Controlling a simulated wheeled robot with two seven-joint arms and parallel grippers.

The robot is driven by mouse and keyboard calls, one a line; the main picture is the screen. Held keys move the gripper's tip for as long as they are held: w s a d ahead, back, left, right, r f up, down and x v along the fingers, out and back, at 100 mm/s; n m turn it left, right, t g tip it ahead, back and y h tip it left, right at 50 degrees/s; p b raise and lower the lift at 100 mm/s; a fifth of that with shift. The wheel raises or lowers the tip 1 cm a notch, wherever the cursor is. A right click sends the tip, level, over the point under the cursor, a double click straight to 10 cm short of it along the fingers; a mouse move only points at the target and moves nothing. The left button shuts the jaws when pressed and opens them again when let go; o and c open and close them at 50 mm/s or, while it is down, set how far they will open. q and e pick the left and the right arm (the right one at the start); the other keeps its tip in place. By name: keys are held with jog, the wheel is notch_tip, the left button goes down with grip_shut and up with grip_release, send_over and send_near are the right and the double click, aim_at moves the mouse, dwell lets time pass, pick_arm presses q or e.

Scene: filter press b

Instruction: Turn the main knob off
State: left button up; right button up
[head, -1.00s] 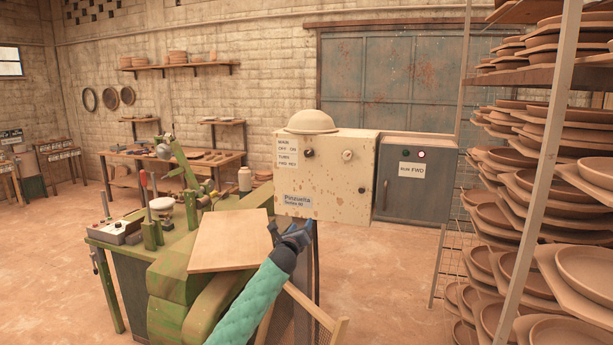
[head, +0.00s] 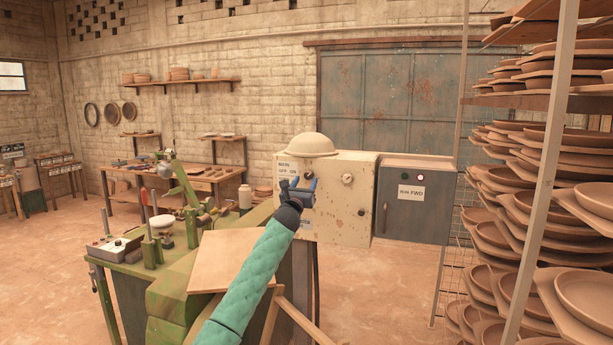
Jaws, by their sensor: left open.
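A cream, rust-spotted control box (head: 345,217) stands behind the green machine. My right gripper is out of view.
A pale dome (head: 312,144) sits on the box. A grey-blue cabinet (head: 414,212) with a label and small buttons adjoins it on the right. A tilted wooden board (head: 226,258) lies below left. A rack of clay dishes (head: 545,215) fills the right side.

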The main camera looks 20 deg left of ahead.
pick_arm(q)
jog(key=shift+p+x, duration=0.3)
jog(key=shift+x, duration=0.65)
